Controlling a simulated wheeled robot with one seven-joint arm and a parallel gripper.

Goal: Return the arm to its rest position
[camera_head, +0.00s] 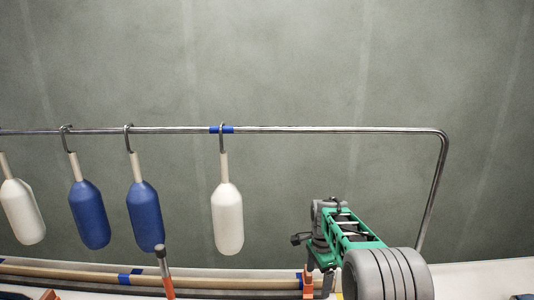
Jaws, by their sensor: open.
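My arm shows at the lower right, with a grey ribbed joint nearest the camera and a green link reaching away from it. My gripper (320,284) is at the far end of the link, low in the picture and pointing down. It is open, and I see nothing held in it. It is beside a small orange piece (307,280) at the right end of a wooden pole; I cannot tell whether they touch. The link hides part of the gripper.
A steel rail (330,129) carries hanging fenders: a white one (227,218) by a blue tape mark (221,129), blue ones (145,215) (89,214) and another white one (22,211). Below are the wooden pole (210,282) and an orange-handled tool (165,270). A grey wall stands behind.

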